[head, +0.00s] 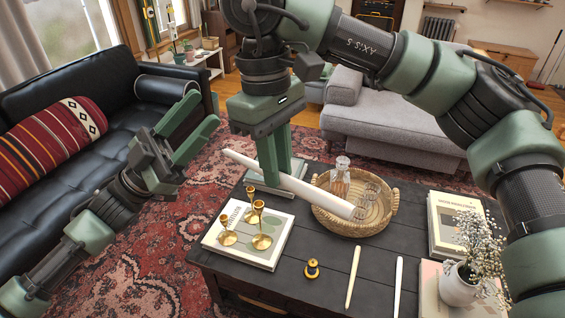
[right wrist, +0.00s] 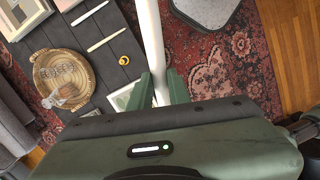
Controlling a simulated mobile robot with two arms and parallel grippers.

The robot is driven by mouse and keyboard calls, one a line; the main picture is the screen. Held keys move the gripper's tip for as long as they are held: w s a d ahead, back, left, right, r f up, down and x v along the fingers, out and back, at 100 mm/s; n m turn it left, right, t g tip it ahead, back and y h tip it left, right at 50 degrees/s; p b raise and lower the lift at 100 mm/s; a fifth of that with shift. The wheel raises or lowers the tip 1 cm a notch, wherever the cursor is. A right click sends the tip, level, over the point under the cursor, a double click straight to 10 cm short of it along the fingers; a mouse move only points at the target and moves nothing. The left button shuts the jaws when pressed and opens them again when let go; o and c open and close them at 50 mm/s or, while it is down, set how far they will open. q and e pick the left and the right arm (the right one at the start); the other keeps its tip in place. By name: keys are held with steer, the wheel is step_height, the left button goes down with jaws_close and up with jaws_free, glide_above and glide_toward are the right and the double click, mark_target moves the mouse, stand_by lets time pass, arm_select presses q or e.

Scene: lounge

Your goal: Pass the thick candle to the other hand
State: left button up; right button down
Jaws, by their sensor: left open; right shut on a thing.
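My right gripper (head: 277,178) is shut on a long white thick candle (head: 324,200), holding it tilted above the coffee table. The candle sticks out on both sides of the fingers, its left end pointing toward the sofa side. In the right wrist view the candle (right wrist: 151,38) runs up between the fingers of the right gripper (right wrist: 160,85). My left gripper (head: 207,110) is open and empty, up and to the left of the candle's left end, apart from it. Two thinner candles, one cream (head: 352,277) and one white (head: 398,287), lie on the table.
The dark table (head: 285,283) bears a book (head: 268,256) with several brass candle holders (head: 261,241), a small brass holder (head: 312,269), a wicker tray (head: 322,219) with a decanter (head: 340,178), more books (head: 448,225) and a flower vase (head: 459,284). A black sofa (head: 60,200) stands left.

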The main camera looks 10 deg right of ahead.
arm_select(q)
steer(key=s+d+r+m+g+y, duration=0.1)
steer(key=s+r+m+g+y, duration=0.1)
steer(key=s+r+m+g, duration=0.35)
steer(key=s+d+r+m+g+y, duration=0.1)
steer(key=s+r+m+g, duration=0.2)
steer(key=s+m+g, duration=0.55)
steer(key=s+d+f+m+g+y, duration=0.2)
steer(key=s+d+m+g+y, duration=0.15)
steer(key=s+m+y, duration=0.85)
steer(key=m+t+y, duration=0.5)
steer(key=m+t, duration=1.2)
steer(key=t, duration=0.1)
glide_toward(313, 198)
steer(key=shift+g, duration=0.25)
steer(key=x, duration=0.9)
steer(key=shift+w, duration=0.25)
